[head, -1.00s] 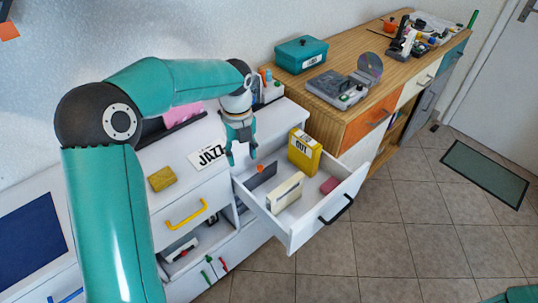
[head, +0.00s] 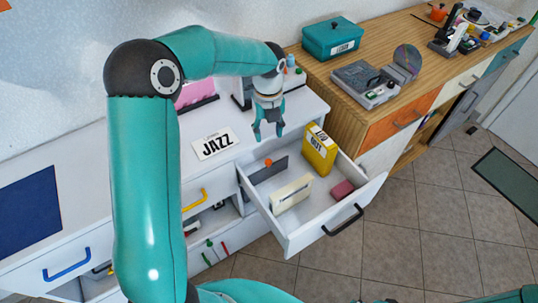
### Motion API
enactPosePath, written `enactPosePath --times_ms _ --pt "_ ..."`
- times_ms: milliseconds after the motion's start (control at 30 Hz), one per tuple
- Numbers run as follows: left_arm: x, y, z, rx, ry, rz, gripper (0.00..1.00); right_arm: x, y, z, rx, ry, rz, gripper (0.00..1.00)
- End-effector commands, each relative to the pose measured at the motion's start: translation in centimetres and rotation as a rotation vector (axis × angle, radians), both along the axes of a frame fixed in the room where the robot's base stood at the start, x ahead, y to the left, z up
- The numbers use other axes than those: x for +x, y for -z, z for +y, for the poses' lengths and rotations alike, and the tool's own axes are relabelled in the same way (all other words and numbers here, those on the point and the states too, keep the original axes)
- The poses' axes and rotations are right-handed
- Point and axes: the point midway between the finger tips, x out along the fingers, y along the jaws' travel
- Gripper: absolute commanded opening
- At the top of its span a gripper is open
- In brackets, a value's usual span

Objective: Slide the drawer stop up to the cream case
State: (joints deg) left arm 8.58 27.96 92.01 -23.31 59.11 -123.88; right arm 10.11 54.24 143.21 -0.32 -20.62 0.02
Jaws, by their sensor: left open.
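The drawer stop (head: 269,172) is a dark grey plate with an orange knob, standing across the open white drawer (head: 322,231) near its back left. The cream case (head: 291,194) stands on edge in front of the stop, with a gap between them. My left gripper (head: 268,136) is open and empty, pointing down above the back of the drawer. It appears just behind the orange knob in the picture, apart from it. My right gripper is out of view.
A yellow box (head: 320,151) stands at the drawer's back right, and a dark red block (head: 342,189) lies right of the cream case. A JAZZ card (head: 215,146) is on the white cabinet top. A wooden sideboard (head: 335,100) stands behind on the right.

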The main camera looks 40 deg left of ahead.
Motion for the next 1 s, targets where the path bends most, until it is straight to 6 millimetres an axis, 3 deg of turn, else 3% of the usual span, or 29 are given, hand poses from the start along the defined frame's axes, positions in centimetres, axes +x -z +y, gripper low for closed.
enactPosePath --times_ms 300,500,700,1000 --pt "0.0 7.1 -0.3 -0.002 0.006 0.005 0.49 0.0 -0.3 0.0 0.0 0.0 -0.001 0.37" --pt "0.1 10.4 -0.3 -0.001 0.007 0.003 0.49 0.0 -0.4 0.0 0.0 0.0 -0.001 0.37" --pt "0.2 11.9 -0.3 -0.001 0.007 0.002 0.49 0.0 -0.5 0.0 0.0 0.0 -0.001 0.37" --pt "0.2 12.1 -0.3 0.0 0.007 0.0 0.49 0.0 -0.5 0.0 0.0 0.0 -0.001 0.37"
